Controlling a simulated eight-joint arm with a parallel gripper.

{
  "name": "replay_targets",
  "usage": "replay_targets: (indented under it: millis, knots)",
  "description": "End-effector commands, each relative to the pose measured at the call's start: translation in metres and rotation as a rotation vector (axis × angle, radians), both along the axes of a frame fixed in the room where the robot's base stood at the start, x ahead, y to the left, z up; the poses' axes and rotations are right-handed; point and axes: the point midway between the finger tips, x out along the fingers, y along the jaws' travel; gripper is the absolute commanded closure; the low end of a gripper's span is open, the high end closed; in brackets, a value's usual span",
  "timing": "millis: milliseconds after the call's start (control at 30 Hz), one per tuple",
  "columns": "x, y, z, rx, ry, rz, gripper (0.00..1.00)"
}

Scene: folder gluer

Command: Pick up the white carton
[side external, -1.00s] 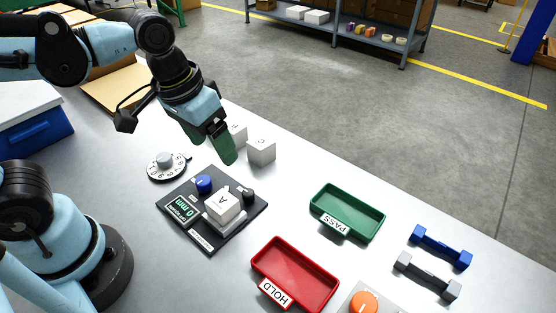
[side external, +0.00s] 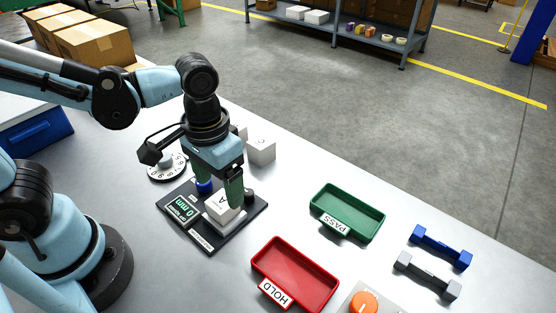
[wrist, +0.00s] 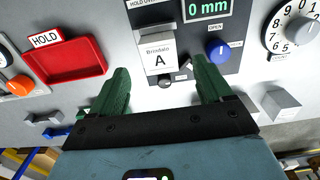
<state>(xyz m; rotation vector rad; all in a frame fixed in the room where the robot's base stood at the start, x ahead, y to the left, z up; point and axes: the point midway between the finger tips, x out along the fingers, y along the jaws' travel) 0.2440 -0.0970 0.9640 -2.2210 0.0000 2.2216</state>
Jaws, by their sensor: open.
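The white carton (side external: 219,209), marked A, sits on a pale block on the dark gauge plate (side external: 238,232). In the wrist view the carton (wrist: 158,58) shows its "Brindale A" label near the middle top. My gripper (side external: 219,190) is open, pointing down above the plate, with its green fingers at the carton in the side view. In the wrist view my gripper (wrist: 161,72) has one finger on each side of the carton, with gaps visible. I cannot tell how far the fingertips reach down beside it.
The plate carries a blue knob (wrist: 218,49), a black knob (side external: 249,195) and a "0 mm" display (side external: 184,208). A numbered dial (side external: 167,172) and white cartons (side external: 261,152) stand behind. A green PASS tray (side external: 347,212) and red HOLD tray (side external: 295,274) lie to the right.

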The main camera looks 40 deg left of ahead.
Motion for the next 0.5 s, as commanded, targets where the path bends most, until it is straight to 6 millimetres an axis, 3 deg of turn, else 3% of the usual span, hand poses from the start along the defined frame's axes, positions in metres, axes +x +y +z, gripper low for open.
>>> replay_targets:
  millis: [167, 500]
  knots:
    - [0.000, 0.000, -0.008, 0.000, 0.000, 0.000, 0.21]
    - [-0.001, -0.001, -0.042, -0.001, -0.001, -0.001, 0.21]
